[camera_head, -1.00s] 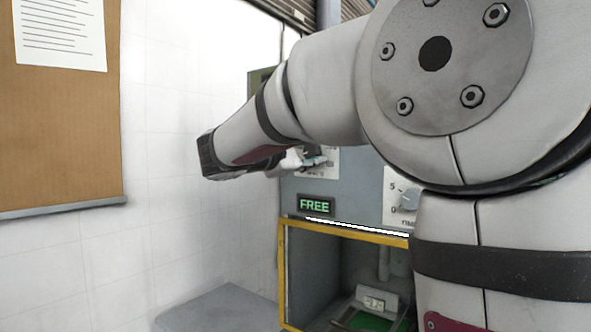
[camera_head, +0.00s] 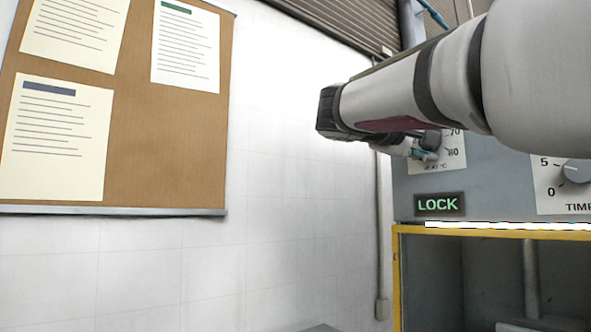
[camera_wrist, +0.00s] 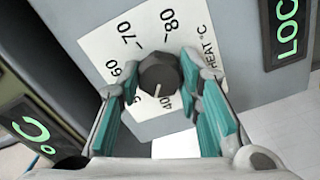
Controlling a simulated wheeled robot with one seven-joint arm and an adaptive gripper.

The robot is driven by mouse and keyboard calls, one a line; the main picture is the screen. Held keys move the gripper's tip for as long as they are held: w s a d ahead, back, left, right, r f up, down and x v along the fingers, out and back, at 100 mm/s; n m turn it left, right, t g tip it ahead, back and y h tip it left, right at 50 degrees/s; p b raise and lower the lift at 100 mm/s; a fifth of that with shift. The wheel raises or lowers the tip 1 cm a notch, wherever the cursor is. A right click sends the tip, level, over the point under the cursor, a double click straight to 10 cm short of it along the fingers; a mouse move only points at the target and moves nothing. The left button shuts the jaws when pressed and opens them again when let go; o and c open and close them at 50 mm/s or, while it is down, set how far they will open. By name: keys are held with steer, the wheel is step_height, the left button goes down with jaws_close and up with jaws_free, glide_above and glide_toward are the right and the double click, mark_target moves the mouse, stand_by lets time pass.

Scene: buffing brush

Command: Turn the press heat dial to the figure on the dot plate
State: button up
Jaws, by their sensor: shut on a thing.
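The heat dial (camera_wrist: 158,72) is a dark round knob with a white pointer line on a white scale plate (camera_wrist: 100,45) in the wrist view. Figures 60, 70 and 80 run around it, with 40 below. The pointer aims down the picture, close to the 40. My gripper (camera_wrist: 160,80) is shut on the dial, one teal-padded finger on each side. In the head view the dial (camera_head: 430,138) is partly hidden by my gripper (camera_head: 424,153), with 70 and 80 showing. I cannot make out the dot plate in either current view.
A sign reading LOCK (camera_head: 440,204) sits below the dial on the grey press front. A time dial (camera_head: 575,172) is to its right, above the yellow-framed opening (camera_head: 397,275). A notice board (camera_head: 120,110) hangs on the left wall.

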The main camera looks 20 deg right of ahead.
steer(key=m+b, duration=0.5)
steer(key=shift+f, duration=0.2)
stand_by(0.4)
steer(key=shift+r, duration=0.1)
steer(key=o, duration=1.1)
steer(key=shift+o, duration=0.2)
steer(key=v, duration=1.2)
